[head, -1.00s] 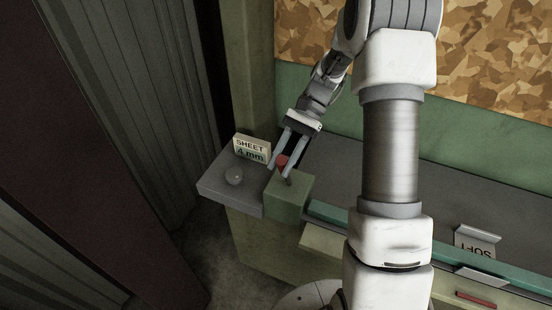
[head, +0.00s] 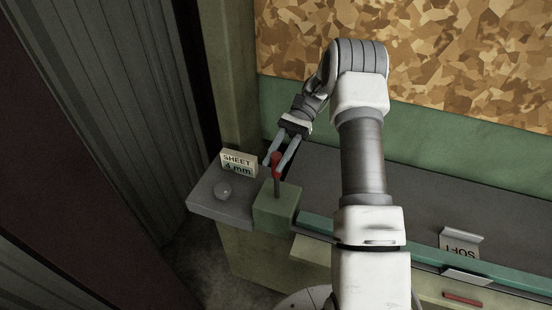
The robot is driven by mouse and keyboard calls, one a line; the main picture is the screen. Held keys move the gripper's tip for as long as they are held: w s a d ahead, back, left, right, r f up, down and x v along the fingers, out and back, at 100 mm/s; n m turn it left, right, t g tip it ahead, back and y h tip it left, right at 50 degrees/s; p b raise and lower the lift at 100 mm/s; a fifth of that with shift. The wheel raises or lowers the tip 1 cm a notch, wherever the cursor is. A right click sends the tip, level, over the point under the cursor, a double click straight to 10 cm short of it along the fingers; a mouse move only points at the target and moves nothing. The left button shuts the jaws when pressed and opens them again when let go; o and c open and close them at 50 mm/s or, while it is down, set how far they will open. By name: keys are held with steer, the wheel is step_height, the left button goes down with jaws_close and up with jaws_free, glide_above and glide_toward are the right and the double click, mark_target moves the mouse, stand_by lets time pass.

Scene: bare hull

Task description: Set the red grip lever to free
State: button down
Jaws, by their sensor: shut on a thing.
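The red grip lever (head: 276,166) has a red knob on a dark stem and stands nearly upright on a green block (head: 276,206) at the left end of the bench. My gripper (head: 276,160) reaches down from behind, with its two fingers around the red knob. It is shut on the lever's knob. The far side of the knob and part of the fingers' contact are hard to see. No marking for free is readable on the block.
A sign reading "SHEET 4 mm" (head: 238,164) and a small clear dome (head: 223,191) sit on the grey ledge (head: 218,210) left of the block. The grey bench top (head: 440,205) is mostly clear.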

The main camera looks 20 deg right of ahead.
mark_target(277, 151)
steer(key=c, duration=0.6)
jaws_free()
steer(key=shift+r, duration=0.45)
step_height(277, 151, up, 3)
steer(key=shift+f+b, duration=0.1)
steer(key=shift+b, duration=0.65)
steer(key=shift+s+d+r+p, duration=0.35)
steer(key=shift+s+d+r, duration=0.8)
steer(key=shift+d, duration=0.5)
steer(key=shift+s+d+r+p, duration=0.3)
steer(key=shift+s+d+r, duration=0.85)
steer(key=shift+d, duration=0.45)
steer(key=shift+s+d+r+p, duration=0.35)
steer(key=shift+s+d+r, duration=0.55)
steer(key=shift+d+r, duration=0.6)
